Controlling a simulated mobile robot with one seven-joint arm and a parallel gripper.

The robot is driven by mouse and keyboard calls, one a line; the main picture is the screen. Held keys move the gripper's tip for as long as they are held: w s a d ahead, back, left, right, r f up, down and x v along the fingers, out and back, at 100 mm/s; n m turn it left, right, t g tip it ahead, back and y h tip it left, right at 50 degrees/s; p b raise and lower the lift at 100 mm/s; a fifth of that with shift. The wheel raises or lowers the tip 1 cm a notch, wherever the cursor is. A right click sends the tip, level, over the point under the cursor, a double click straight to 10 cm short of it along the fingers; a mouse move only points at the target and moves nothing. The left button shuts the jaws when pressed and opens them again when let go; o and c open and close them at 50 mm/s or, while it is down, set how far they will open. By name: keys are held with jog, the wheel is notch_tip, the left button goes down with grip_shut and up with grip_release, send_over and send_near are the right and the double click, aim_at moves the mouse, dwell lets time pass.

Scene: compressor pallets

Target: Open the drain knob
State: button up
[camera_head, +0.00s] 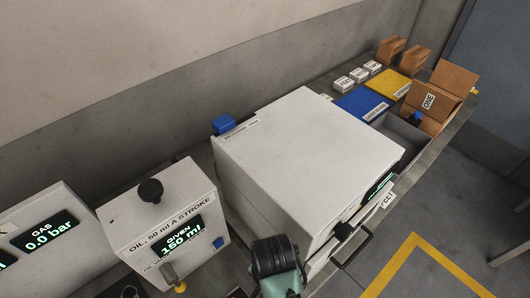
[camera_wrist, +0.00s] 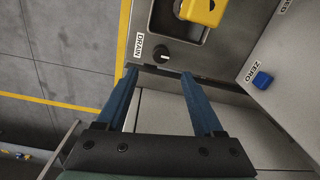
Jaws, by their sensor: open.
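The drain knob (camera_wrist: 161,54) is a small round black knob with a white mark. It sits on a grey metal panel beside a white DRAIN label (camera_wrist: 139,46) in the wrist view. My gripper (camera_wrist: 159,74) is open, its two blue fingers pointing at the panel. The fingertips lie on either side of and just below the knob in the picture, with nothing between them. I cannot tell how far they are from the panel. I do not make out the knob in the head view.
A yellow part (camera_wrist: 203,11) sits in a recess near the knob. A blue button (camera_wrist: 262,80) marked ZERO is on a white housing at right. In the head view, an oil unit (camera_head: 150,215) reads 150 ml, beside a large white box (camera_head: 300,150). An open carton (camera_head: 455,80) stands farther back.

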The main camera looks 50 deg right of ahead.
notch_tip(320, 180, down, 9)
jog(key=shift+w+f, duration=0.1)
jog(key=shift+w, duration=0.05)
dwell(0.4)
grip_shut()
